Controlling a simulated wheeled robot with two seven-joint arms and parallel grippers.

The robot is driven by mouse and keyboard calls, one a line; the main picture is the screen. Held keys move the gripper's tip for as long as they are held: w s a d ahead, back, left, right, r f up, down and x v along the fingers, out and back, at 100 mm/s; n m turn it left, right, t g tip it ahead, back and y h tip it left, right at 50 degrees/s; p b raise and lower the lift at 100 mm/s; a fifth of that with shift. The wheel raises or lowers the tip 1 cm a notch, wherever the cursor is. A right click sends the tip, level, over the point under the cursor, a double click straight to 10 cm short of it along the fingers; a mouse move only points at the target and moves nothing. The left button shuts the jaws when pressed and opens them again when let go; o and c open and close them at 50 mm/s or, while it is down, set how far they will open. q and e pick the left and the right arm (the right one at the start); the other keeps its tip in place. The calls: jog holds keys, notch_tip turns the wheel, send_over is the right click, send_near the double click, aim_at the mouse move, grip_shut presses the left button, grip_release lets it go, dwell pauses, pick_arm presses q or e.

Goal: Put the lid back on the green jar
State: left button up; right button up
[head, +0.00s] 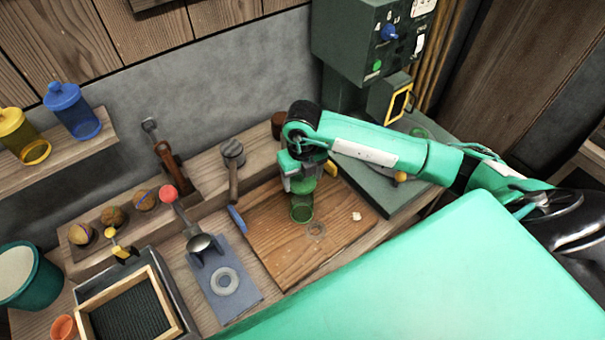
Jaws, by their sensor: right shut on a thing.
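The green jar (302,213) is see-through and stands upright on the wooden board, directly below my right gripper. My right gripper (305,182) points down and is shut on a green piece that looks like the jar's lid (307,185). The fingers partly hide this piece, and it is right above the jar's mouth. I cannot tell whether it touches the rim. My right arm reaches in from the right over the grey machine bed. My left gripper is not in view.
The wooden board (275,250) also bears a thin ring (316,231) and a small pale lump (356,216). A ladle (200,240) and grey ring (224,281) are left. Blue (72,110) and yellow (22,137) jars stand on a shelf. The green machine (365,40) stands behind.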

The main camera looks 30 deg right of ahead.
jog(key=shift+f+b, duration=2.05)
jog(key=shift+f, duration=1.1)
jog(key=shift+f+b, duration=0.15)
jog(key=shift+b, duration=0.5)
jog(key=o, duration=1.1)
jog(key=shift+o, duration=0.2)
jog(key=shift+r+p, duration=2.05)
jog(key=shift+r, duration=1.5)
